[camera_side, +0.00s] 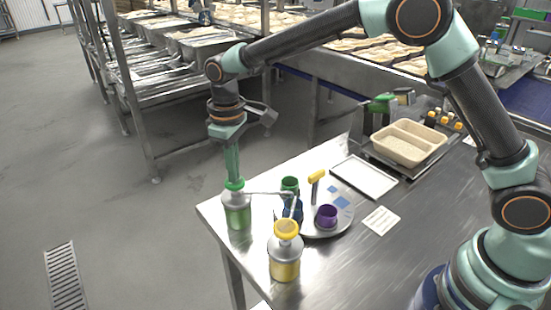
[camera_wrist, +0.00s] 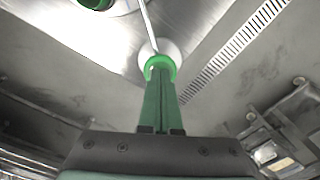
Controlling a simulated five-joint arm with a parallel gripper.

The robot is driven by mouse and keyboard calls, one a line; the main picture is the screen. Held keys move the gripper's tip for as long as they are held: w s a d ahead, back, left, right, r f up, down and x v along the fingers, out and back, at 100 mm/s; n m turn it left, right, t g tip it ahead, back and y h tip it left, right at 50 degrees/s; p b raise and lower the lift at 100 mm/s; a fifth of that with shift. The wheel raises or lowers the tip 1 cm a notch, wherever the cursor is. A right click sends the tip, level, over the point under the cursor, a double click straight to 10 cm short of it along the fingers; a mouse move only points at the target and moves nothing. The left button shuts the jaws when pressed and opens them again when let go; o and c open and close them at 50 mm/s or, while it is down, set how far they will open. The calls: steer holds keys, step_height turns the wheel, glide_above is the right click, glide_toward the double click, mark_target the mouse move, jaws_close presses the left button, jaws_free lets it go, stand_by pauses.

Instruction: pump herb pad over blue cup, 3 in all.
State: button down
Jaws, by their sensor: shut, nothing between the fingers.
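The green herb pad (camera_side: 234,185) tops a green pump bottle (camera_side: 238,212) at the table's left corner. My gripper (camera_side: 233,174) is shut and empty, pointing down with its tips at the pad; whether they press it is unclear. In the wrist view the shut fingers (camera_wrist: 160,90) reach the green pad (camera_wrist: 160,64). A thin spout runs right from the bottle toward the blue cup (camera_side: 291,215) on a round grey plate (camera_side: 332,229). The blue cup is partly hidden behind the yellow pump's spout, and its contents cannot be seen.
A yellow pump bottle (camera_side: 285,262) stands in front of the plate. A white tray (camera_side: 365,177) and a beige bin (camera_side: 410,145) lie behind.

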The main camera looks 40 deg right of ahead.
steer(key=shift+f, duration=0.35)
steer(key=shift+r, duration=1.55)
steer(key=shift+f, duration=0.2)
steer(key=shift+f, duration=1.35)
steer(key=shift+r, duration=1.55)
steer(key=shift+f, duration=0.15)
